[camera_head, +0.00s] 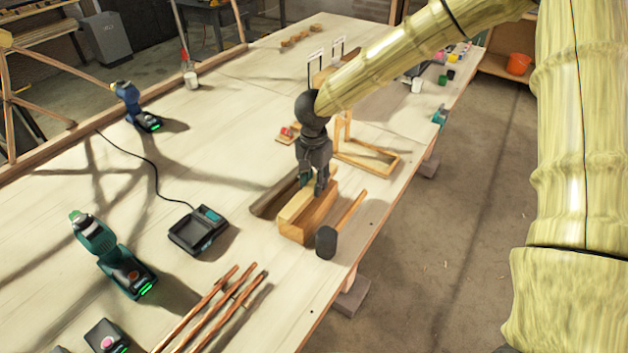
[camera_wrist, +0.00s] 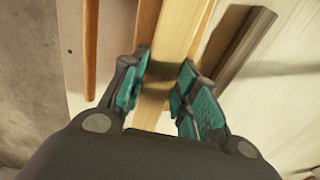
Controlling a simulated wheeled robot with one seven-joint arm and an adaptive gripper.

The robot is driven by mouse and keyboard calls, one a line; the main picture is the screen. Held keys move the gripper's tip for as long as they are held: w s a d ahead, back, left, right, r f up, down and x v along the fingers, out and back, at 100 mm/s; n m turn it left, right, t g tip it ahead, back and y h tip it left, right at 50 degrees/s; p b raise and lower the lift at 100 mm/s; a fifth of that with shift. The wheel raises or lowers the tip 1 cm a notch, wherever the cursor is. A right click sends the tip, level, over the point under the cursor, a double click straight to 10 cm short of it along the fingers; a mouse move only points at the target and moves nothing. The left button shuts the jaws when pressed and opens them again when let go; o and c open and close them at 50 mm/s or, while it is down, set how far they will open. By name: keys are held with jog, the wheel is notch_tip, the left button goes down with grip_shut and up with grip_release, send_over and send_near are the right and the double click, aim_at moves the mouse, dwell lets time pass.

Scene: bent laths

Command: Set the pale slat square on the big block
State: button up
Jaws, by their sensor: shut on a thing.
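My gripper (camera_head: 319,190) is over the big block (camera_head: 315,219) near the middle of the bench, pointing down. Its teal pads are closed on the two long sides of the pale slat (camera_wrist: 178,35), which runs lengthwise between the fingers in the wrist view. In the head view the slat (camera_head: 293,208) lies along the top of the block, about in line with its length. An orange-brown strip of the block (camera_wrist: 145,28) shows along the slat's left side in the wrist view. I cannot tell whether the slat rests fully on the block. The fingers hide part of it.
A charger (camera_head: 198,230), drill (camera_head: 120,262) and several brown sticks (camera_head: 215,310) lie nearer. A wooden frame (camera_head: 368,157) is behind.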

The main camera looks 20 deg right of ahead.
jog(key=shift+w+f, duration=0.1)
jog(key=shift+f, duration=0.5)
jog(key=o, duration=1.2)
jog(key=shift+c, duration=0.2)
jog(key=shift+r, duration=0.1)
